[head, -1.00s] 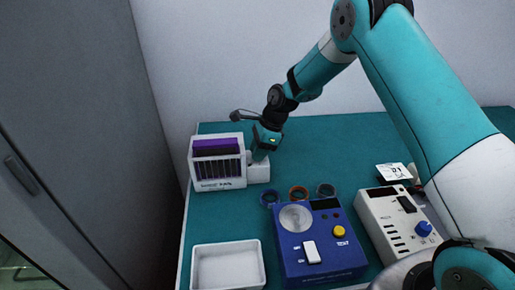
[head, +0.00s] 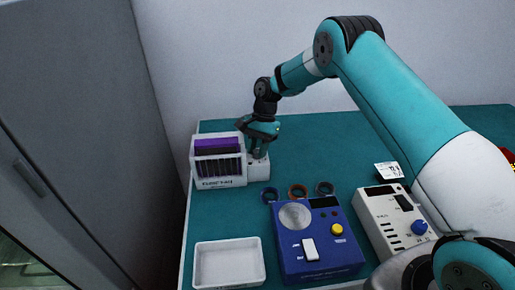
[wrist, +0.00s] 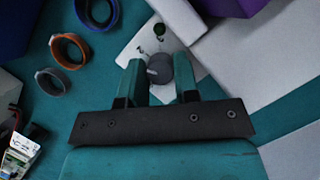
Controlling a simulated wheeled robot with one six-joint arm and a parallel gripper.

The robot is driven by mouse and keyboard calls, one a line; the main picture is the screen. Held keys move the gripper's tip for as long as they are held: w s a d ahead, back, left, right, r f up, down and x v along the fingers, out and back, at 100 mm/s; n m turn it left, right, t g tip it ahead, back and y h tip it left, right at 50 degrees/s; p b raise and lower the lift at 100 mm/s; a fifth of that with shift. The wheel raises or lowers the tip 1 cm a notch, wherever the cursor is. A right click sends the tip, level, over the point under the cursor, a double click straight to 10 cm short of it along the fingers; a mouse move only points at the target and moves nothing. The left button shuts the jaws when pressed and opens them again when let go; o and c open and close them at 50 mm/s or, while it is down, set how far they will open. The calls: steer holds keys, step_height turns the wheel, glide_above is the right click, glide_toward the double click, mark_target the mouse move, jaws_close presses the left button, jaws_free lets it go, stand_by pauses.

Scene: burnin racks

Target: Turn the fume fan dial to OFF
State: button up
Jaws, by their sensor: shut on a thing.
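The fume fan dial (wrist: 159,69) is a small dark grey round knob on a white panel (wrist: 140,45) in the wrist view. My gripper (wrist: 160,75) is shut on the dial, with one finger on each side of it. Small marks and a green spot show on the panel just beyond the dial. In the head view my gripper (head: 259,150) points down over the white box beside the purple-filled rack (head: 218,182). The dial itself is hidden there by my gripper, and its pointer setting cannot be read.
Three rings, blue (head: 270,194), orange (head: 298,191) and grey (head: 324,188), lie in front. A blue tester (head: 320,262), a white tray (head: 229,283) and a white control unit (head: 385,212) stand nearer. A small card (head: 388,169) is at the right.

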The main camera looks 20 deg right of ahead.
steer(key=shift+n+h, duration=0.3)
steer(key=shift+n, duration=0.5)
steer(key=o, duration=0.9)
